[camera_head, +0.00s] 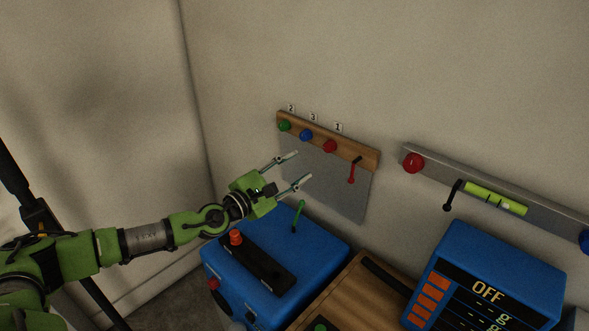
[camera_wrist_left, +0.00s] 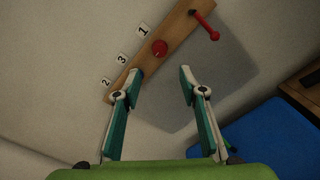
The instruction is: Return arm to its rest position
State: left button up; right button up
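My left arm (camera_head: 150,240) reaches in from the left in the head view, stretched out over the blue box. Its gripper (camera_head: 302,166) is open and empty, the fingers pointing toward the wall board. The wrist view shows the two fingers (camera_wrist_left: 160,73) spread apart with nothing between them. The wooden board (camera_head: 365,155) carries a green knob (camera_head: 284,126), a blue knob (camera_head: 306,135) and a red knob (camera_head: 330,146), with a red-handled piece (camera_head: 352,172) hanging at its right end. In the wrist view, the red knob (camera_wrist_left: 159,47) lies beyond the fingertips. My right gripper is not in view.
Below the gripper stands a blue box (camera_head: 330,249) with an orange button (camera_head: 236,237) and a green upright handle (camera_head: 298,215). To the right are a blue scale-like device (camera_head: 540,268) reading OFF and a grey wall rail (camera_head: 440,166) holding a green level (camera_head: 495,198).

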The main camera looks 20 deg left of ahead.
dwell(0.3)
pick_arm(q)
jog(key=s+d+f+n+t+y, duration=0.1)
jog(key=s+d+n+y, duration=0.15)
jog(key=d+n, duration=0.45)
jog(key=s+a+f+n+g+y, duration=0.2)
jog(key=s+f+n+g+y, duration=0.15)
jog(key=s+f+n, duration=0.95)
jog(key=s+a+f+n+g+y, duration=0.15)
jog(key=s+f+n+g, duration=0.5)
jog(key=n, duration=1.15)
jog(key=s+d+f+n+g+h, duration=0.15)
jog(key=s+n, duration=0.25)
jog(key=s, duration=0.5)
jog(key=s+d+f+n+g, duration=0.1)
jog(key=s+f+n+g, duration=0.15)
jog(key=s+n, duration=0.4)
jog(key=s+f+m+g+b, duration=0.1)
jog(key=s+f+b, duration=0.1)
jog(key=f, duration=1.3)
jog(key=s+f+m+g+b, duration=0.1)
jog(key=s+f, duration=0.2)
jog(key=f, duration=1.2)
jog(key=s+a+f+g+b, duration=0.1)
jog(key=s+a+f+b, duration=0.1)
jog(key=s+f, duration=1.4)
jog(key=shift+a+f+b, duration=0.35)
jog(key=shift+f+b, duration=0.05)
jog(key=shift+f, duration=0.35)
